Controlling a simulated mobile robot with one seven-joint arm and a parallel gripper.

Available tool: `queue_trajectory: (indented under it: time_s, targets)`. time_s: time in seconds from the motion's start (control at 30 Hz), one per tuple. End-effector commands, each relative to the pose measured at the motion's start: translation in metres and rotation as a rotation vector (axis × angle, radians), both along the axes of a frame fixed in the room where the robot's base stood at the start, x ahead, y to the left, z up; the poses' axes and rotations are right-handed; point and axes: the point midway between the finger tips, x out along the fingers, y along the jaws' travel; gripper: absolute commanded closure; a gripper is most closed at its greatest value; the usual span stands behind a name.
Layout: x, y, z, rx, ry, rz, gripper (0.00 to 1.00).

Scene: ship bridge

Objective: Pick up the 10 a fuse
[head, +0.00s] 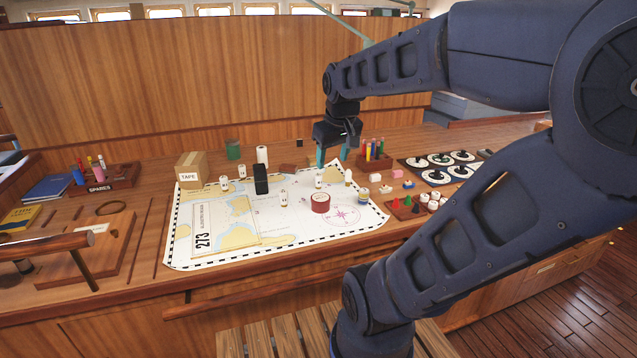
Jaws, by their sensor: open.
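Several small white cylinders with dark marks and tan parts stand on and around the chart. They may be fuses, but their ratings are too small to read, so I cannot tell which is the 10 A fuse. One white cylinder (319,181) stands on the chart just below my gripper. Another white cylinder (348,177) stands to its right, and others are at the middle (283,198) and left (224,184). My gripper (332,158) points down with teal fingers apart and empty, above the chart's far edge.
The chart (285,232) covers the middle of the wooden desk. A red tape roll (320,203), black box (261,180) and TAPE carton (191,170) stand there. A pen holder (374,155) is close right of my gripper. A SPARES tray (105,180) is at left.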

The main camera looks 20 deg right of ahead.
Motion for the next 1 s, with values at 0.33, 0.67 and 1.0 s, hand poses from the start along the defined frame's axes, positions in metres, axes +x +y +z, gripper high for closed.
queue_trajectory:
  time_s: [0.33,0.67,1.0]
  targets:
    - [0.084,-0.011,-0.002,-0.097,0.093,0.286,0.45]
    - [0.165,-0.026,-0.024,-0.16,0.173,0.567,0.45]
    - [0.246,-0.045,-0.067,-0.196,0.245,0.863,0.45]
